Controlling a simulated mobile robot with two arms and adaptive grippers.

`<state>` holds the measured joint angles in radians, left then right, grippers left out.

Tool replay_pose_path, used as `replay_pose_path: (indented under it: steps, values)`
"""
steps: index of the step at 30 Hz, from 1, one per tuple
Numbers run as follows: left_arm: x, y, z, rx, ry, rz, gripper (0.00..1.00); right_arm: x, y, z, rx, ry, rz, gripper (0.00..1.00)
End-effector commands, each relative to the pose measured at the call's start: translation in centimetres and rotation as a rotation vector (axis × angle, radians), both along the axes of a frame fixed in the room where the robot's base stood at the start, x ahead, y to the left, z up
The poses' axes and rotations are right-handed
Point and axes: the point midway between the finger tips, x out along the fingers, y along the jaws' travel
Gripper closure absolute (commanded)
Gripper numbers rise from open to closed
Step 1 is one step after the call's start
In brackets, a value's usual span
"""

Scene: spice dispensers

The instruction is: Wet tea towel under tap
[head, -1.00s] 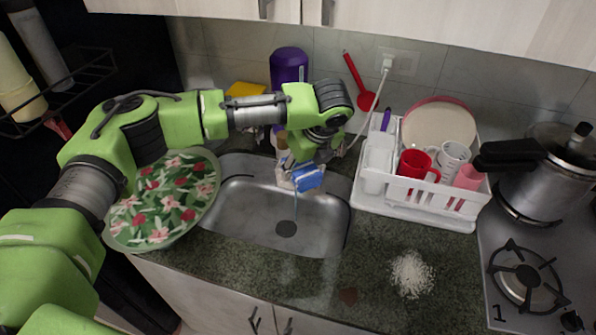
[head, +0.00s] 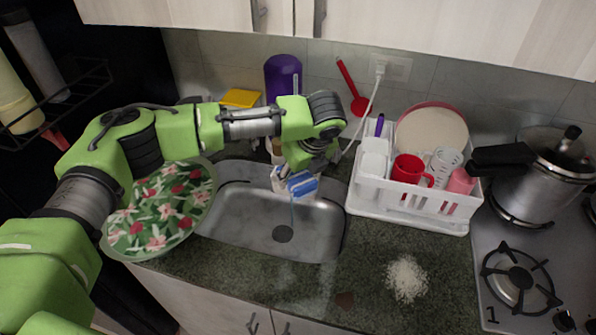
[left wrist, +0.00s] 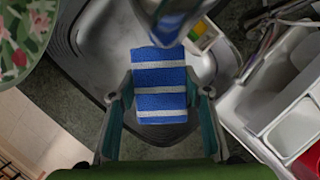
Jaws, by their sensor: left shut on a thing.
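The tea towel (head: 302,186) is a small blue and white striped piece, held over the sink (head: 240,225). My left gripper (left wrist: 160,85) is shut on it, with a finger at each side in the left wrist view, where the towel (left wrist: 160,102) lies flat between them. The metal tap (left wrist: 172,22) overlaps the towel's far edge in that view. In the head view my arm largely hides the tap. My right gripper is not in view.
A white dish rack (head: 405,205) with cups and plates stands right of the sink. A floral plate (head: 160,215) is at the left. A purple bottle (head: 283,75) stands behind. White grains (head: 406,279) lie on the counter, near the stove (head: 525,285) with a pressure cooker (head: 535,180).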

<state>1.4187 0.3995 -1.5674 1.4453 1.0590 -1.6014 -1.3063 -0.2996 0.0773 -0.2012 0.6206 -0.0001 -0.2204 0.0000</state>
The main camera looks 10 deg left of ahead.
Motion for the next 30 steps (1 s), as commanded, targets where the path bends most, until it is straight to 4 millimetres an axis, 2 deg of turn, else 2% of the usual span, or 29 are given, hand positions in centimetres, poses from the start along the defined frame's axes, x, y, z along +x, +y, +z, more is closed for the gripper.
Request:
replay_pose_path:
  steps: [1, 21, 30]
  values:
    - [-0.5, 0.1, 0.3, 0.0, 0.002, -0.001, 0.73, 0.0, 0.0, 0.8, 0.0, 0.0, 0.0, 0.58]
    - [-5.9, 0.3, 0.3, 0.0, 0.002, -0.001, 0.73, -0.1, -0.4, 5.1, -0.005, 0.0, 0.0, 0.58]
    - [-6.7, 0.3, 0.0, 0.0, 0.0, 0.001, 0.73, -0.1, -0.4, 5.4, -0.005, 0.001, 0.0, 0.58]
